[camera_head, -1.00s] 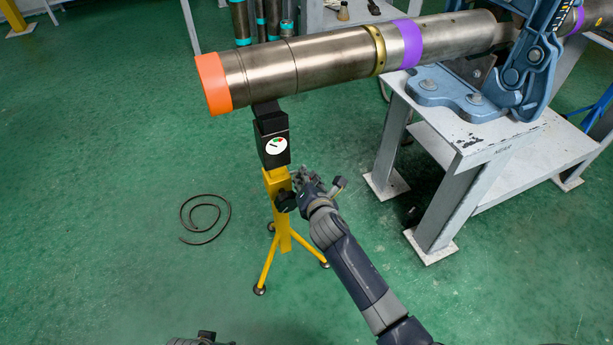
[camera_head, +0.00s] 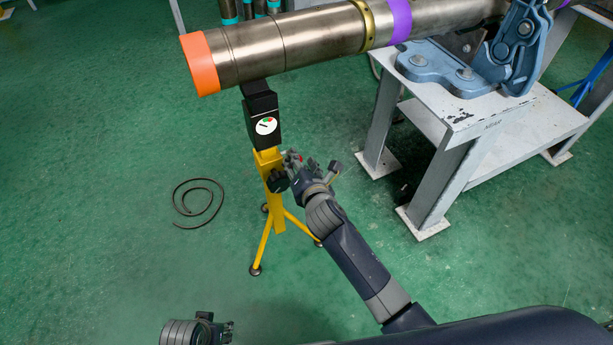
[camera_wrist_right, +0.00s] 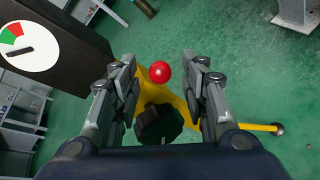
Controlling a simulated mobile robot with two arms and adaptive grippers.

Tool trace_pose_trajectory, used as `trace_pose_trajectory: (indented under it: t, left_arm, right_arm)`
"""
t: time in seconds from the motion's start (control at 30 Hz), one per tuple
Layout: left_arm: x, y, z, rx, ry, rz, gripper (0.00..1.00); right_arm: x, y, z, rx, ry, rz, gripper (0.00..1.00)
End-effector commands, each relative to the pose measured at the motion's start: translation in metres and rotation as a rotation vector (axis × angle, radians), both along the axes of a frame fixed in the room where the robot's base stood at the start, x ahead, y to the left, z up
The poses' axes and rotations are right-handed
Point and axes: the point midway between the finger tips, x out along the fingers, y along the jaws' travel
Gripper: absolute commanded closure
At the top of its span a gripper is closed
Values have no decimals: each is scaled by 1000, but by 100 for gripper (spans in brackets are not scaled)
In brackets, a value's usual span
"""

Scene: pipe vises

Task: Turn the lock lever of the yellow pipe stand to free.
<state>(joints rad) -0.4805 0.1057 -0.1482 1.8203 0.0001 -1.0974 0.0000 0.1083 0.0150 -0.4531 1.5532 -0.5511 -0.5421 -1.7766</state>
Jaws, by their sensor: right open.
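The yellow pipe stand (camera_head: 268,160) stands upright on three legs under the pipe. Its black head (camera_head: 262,108) carries a round white dial with green and red sectors, also seen in the right wrist view (camera_wrist_right: 28,45). A red ball knob (camera_wrist_right: 160,72), which looks like the lever's end, shows between the fingers of my right gripper (camera_wrist_right: 164,66), with a gap on both sides. A black knob (camera_wrist_right: 158,124) is below it. The lever's shaft is hidden. In the head view my right gripper (camera_head: 288,166) is beside the stand's upper post. My left gripper (camera_head: 226,331) is low, away from the stand.
A steel pipe (camera_head: 300,38) with an orange end (camera_head: 200,64) rests above the stand and runs right to a blue vise (camera_head: 465,70) on a grey table (camera_head: 480,112). A coiled strap (camera_head: 198,203) lies on the floor to the left. The floor in front is clear.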

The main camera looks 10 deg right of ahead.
Motion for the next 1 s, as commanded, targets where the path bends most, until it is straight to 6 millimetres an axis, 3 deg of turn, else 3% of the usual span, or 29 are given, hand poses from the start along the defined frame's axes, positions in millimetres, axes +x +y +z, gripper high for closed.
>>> trace_pose_trajectory:
  t: [0.4, 0.6, 0.9, 1.0]
  left_arm:
    - [0, 0, 0, 0, 0, 0, 60]
    - [0, 0, 0, 0, 0, 0, 60]
    - [0, 0, 0, 0, 1, 0, 60]
    - [0, 0, 0, 0, 0, 0, 60]
  right_arm:
    - [-68, -8, 25, 0, 1, 2, 59]
    - [-82, -10, 31, 1, 1, 2, 59]
    - [-83, -10, 32, 0, 0, 1, 59]
    - [-84, -12, 29, 14, 11, -7, 82]
